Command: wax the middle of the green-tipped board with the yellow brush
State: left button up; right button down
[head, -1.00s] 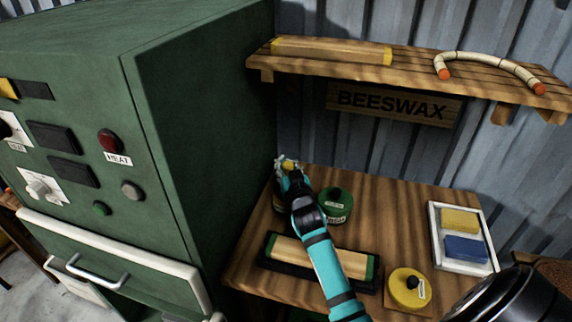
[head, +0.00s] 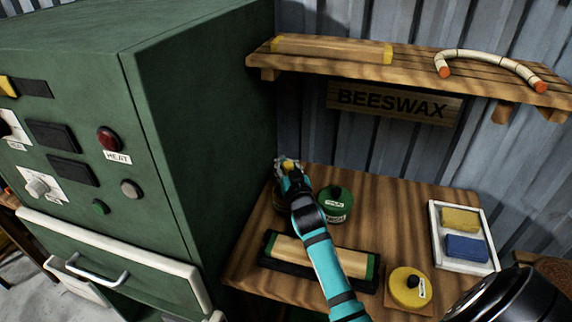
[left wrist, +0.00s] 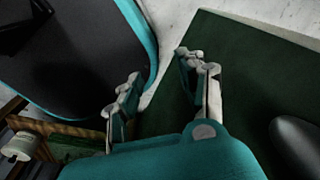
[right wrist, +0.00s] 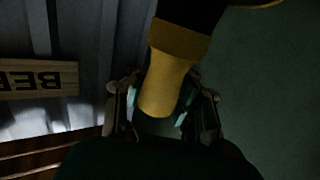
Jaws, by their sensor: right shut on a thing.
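My right gripper (head: 289,166) is shut on the yellow brush (right wrist: 168,85), seen close in the right wrist view with its yellow handle between the fingers and a dark end beyond. In the head view the brush (head: 290,165) is mostly hidden by the gripper, above the bench's back left corner. The green-tipped board (head: 318,250) is pale with green ends and lies on a dark base at the bench's front; my right arm crosses over its middle. My left gripper (left wrist: 165,88) is open and empty in the left wrist view, outside the head view.
A green lidded pot (head: 336,204) stands just right of the right gripper. A yellow lidded pot (head: 408,288) and a white tray (head: 436,232) with yellow and blue blocks are at right. A green cabinet (head: 205,130) borders the bench's left; a shelf (head: 420,75) hangs above.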

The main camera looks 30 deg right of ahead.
jog(key=shift+f, duration=0.4)
dwell(0.7)
notch_tip(320, 180, up, 7)
jog(key=p, duration=0.6)
jog(key=shift+r, duration=0.1)
dwell(0.7)
